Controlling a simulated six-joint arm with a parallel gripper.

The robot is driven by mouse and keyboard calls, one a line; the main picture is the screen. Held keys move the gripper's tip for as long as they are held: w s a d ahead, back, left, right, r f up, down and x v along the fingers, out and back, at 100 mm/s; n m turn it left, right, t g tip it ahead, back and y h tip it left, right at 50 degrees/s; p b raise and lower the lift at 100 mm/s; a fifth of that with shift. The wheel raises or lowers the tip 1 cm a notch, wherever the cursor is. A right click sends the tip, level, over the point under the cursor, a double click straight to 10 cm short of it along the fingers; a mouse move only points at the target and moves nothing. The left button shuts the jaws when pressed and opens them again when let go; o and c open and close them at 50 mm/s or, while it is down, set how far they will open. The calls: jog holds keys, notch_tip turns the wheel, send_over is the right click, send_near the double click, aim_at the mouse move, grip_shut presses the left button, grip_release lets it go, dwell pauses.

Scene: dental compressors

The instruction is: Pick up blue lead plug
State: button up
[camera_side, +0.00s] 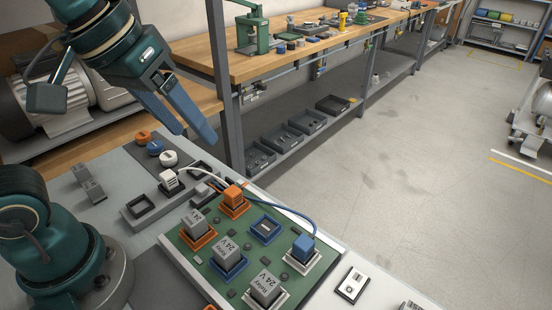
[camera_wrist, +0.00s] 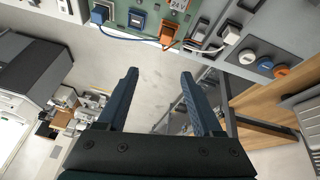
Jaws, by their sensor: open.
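The blue lead plug (camera_side: 302,246) stands upright in a white-framed socket at the right of the green board (camera_side: 207,279). Its blue cable (camera_side: 281,207) arcs back toward the board's far edge. My gripper (camera_side: 197,135) is open and empty, high above the bench and well to the upper left of the plug. In the wrist view the open fingers (camera_wrist: 158,74) have only floor between their tips.
An orange plug (camera_side: 233,195) sits in an orange socket, and a blue-framed socket (camera_side: 265,229) is empty. Several grey 24 V relays (camera_side: 228,257) stand on the board. A white plug (camera_side: 168,179) and three round knobs (camera_side: 154,148) are at the left. A wooden workbench (camera_side: 215,66) stands behind.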

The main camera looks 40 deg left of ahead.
jog(key=w+d+g, duration=0.2)
jog(key=w+d, duration=0.3)
jog(key=m+g, duration=0.2)
jog(key=g, duration=0.1)
send_over(304, 242)
jog(key=shift+y, duration=0.3)
notch_tip(304, 242, down, 11)
jog(key=shift+f, duration=2.5)
grip_shut()
